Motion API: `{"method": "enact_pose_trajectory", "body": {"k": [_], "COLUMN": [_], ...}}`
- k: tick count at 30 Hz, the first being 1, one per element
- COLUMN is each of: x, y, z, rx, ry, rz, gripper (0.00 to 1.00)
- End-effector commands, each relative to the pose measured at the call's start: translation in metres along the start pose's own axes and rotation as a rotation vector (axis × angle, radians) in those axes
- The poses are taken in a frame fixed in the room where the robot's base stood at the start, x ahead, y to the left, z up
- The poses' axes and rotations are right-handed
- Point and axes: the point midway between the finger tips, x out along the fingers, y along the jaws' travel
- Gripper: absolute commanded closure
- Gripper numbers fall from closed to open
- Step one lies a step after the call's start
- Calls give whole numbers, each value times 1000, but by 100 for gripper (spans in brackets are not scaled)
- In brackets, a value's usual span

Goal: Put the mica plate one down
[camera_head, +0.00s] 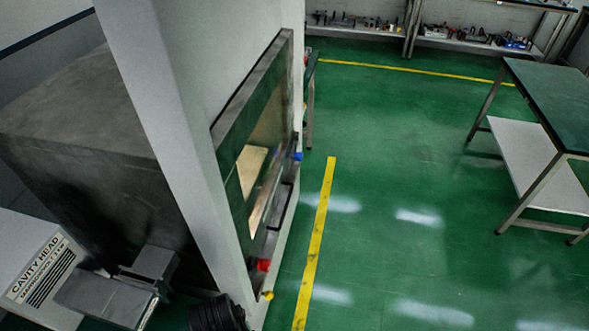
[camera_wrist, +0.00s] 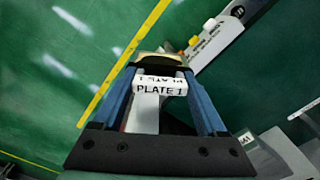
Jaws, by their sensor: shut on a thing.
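In the wrist view, my gripper (camera_wrist: 161,72) has two blue fingers closed on a white block lettered "PLATE 1". I take this to be the mica plate one (camera_wrist: 160,88). A beige part shows beyond the fingertips. The block sits between the fingers, and green floor shows beyond it. The rest of the plate is hidden by the fingers and the gripper body. I cannot make out the gripper or the held plate in the head view.
In the head view, a grey cabinet (camera_head: 90,130) with a framed window (camera_head: 255,165) stands at left; beige surfaces show through the window. A box labelled "CAVITY HEAD" (camera_head: 38,265) is at lower left. A green-topped table (camera_head: 550,100) stands at right. Green floor between is clear.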

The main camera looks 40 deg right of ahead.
Motion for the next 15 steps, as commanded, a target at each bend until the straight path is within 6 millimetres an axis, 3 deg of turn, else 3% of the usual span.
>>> {"method": "enact_pose_trajectory", "body": {"k": [15], "x": [69], "y": [-25], "z": [26], "rx": [-232], "ry": [-4], "rz": [1], "gripper": [100]}}
